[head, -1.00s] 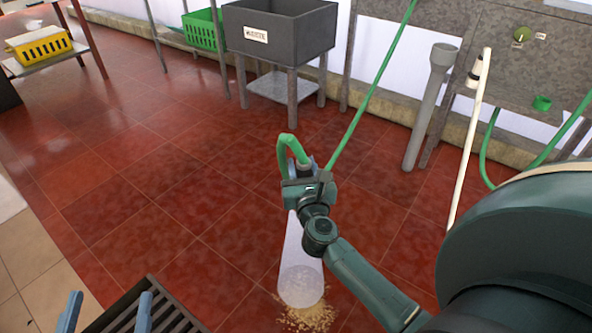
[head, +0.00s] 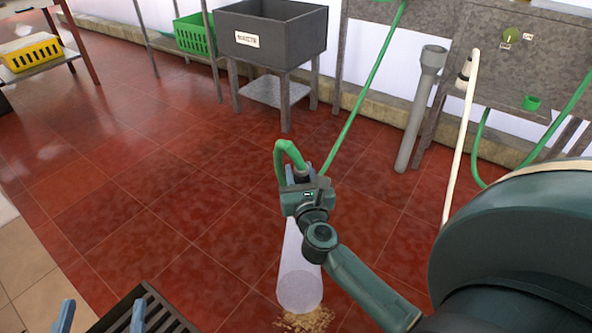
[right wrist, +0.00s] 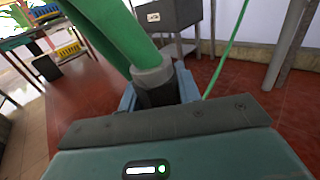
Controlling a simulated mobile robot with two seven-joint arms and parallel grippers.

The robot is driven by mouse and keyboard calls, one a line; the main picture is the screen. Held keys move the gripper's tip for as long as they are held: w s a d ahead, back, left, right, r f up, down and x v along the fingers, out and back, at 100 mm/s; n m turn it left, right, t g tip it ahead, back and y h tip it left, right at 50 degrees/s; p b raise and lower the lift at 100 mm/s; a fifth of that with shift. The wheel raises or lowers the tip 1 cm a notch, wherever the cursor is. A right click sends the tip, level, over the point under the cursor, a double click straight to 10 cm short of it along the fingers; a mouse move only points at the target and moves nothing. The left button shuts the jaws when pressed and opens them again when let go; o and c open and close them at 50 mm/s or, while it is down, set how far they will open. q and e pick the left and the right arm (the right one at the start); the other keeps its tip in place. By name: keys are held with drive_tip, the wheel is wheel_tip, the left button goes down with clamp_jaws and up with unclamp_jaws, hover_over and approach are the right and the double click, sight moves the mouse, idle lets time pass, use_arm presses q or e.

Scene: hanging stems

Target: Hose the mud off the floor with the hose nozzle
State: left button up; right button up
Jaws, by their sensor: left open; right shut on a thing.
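My right gripper (head: 298,182) is shut on the hose nozzle, which is mostly hidden by the gripper. In the right wrist view the dark nozzle (right wrist: 157,88) with a grey collar sits between the fingers. The green hose (head: 286,149) arches up from it. A pale, see-through cone of water (head: 299,265) comes down from the nozzle to the floor. Tan mud (head: 304,319) lies at the cone's foot, near the bottom edge. The red tiles around look wet and blotchy. My left gripper (head: 102,316) is open and empty at the bottom left.
A dark floor grate (head: 150,312) lies at the bottom left, beside the left fingers. A grey labelled bin (head: 272,35) stands on legs at the back. A grey pipe (head: 420,110) and a white pole (head: 460,150) stand at the right. The middle floor is clear.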

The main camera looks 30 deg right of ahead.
drive_tip(key=shift+s+d+r, duration=0.1)
drive_tip(key=shift+s+d, duration=0.3)
drive_tip(key=shift+s, duration=0.45)
drive_tip(key=shift+s+d, duration=0.35)
drive_tip(key=shift+s, duration=0.5)
drive_tip(key=shift+s+d, duration=0.3)
drive_tip(key=shift+s, duration=0.4)
drive_tip(key=shift+s+d, duration=0.25)
drive_tip(key=shift+s, duration=0.5)
drive_tip(key=shift+s+d, duration=0.3)
drive_tip(key=shift+s, duration=0.4)
